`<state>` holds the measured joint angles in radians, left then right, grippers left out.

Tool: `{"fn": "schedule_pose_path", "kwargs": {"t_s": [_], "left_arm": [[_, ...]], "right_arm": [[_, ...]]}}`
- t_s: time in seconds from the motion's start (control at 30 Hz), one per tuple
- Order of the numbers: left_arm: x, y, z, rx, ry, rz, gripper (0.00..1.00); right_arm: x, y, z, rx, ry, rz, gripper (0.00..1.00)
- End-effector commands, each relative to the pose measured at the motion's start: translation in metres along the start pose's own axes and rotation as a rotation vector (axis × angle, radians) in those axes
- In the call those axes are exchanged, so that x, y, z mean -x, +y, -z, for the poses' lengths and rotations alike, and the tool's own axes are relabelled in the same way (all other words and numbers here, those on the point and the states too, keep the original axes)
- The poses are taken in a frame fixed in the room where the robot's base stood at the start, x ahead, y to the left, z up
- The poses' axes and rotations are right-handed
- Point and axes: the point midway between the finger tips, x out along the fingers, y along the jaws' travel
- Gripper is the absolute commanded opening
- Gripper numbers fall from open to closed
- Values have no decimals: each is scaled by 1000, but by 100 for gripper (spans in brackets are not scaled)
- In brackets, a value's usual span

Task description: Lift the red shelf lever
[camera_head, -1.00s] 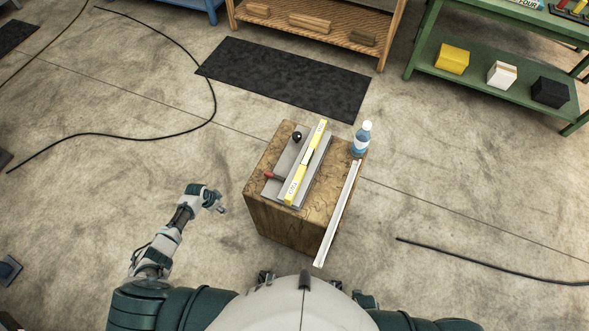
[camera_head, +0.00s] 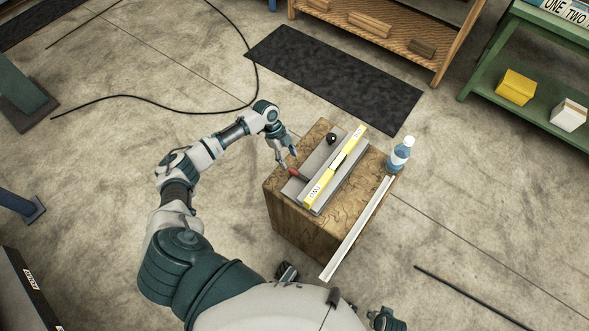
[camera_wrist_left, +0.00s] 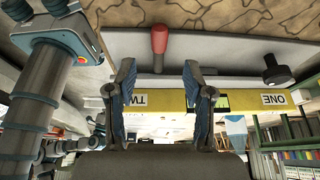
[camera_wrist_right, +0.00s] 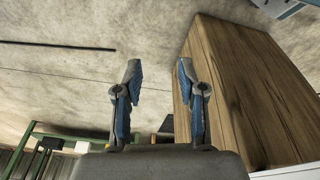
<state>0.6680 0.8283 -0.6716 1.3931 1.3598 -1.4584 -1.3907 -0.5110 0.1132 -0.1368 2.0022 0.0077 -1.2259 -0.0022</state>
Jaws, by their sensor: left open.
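The red lever (camera_head: 294,173) sticks out from the near left side of a grey fixture on the wooden box. My left gripper (camera_head: 286,158) is just beside its handle at the box's left edge. In the left wrist view the red handle (camera_wrist_left: 159,38) stands beyond and between the fingertips of my left gripper (camera_wrist_left: 158,72). The fingers are open, with nothing between them. The fixture has a yellow strip (camera_head: 320,188) with labels ONE and TWO, and a black knob (camera_head: 331,138). My right gripper (camera_wrist_right: 158,70) is open and empty, low beside the box.
The wooden box (camera_head: 290,215) stands on a concrete floor. A water bottle (camera_head: 400,153) stands on its right corner, and a pale rail (camera_head: 358,228) lies along its right edge. A dark mat (camera_head: 335,80), a wooden shelf (camera_head: 395,45) and a green shelf (camera_head: 487,75) are behind.

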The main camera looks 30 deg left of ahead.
Motion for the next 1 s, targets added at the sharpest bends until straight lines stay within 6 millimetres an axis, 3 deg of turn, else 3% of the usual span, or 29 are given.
{"fn": "schedule_pose_path", "kwargs": {"t_s": [0.1, 0.3, 0.73, 0.77, 0.97, 1.0], "left_arm": [[-30, 1, 0, 1, 2, -3, 52], [-61, 1, -2, 2, 3, -1, 52], [-73, 0, -2, 1, 2, 0, 52], [-73, 0, -2, 1, 1, 0, 50], [-73, 0, -1, 1, 1, 0, 0], [-73, 0, -1, 1, 1, 0, 0]], "right_arm": [[8, 1, 2, -1, 3, 0, 40], [22, 0, 6, -2, 6, -4, 40], [27, 0, 8, -2, 6, -4, 40], [27, 0, 8, -2, 6, -4, 40], [27, 0, 8, -3, 6, -4, 40], [27, 0, 8, -3, 6, -4, 40]]}}
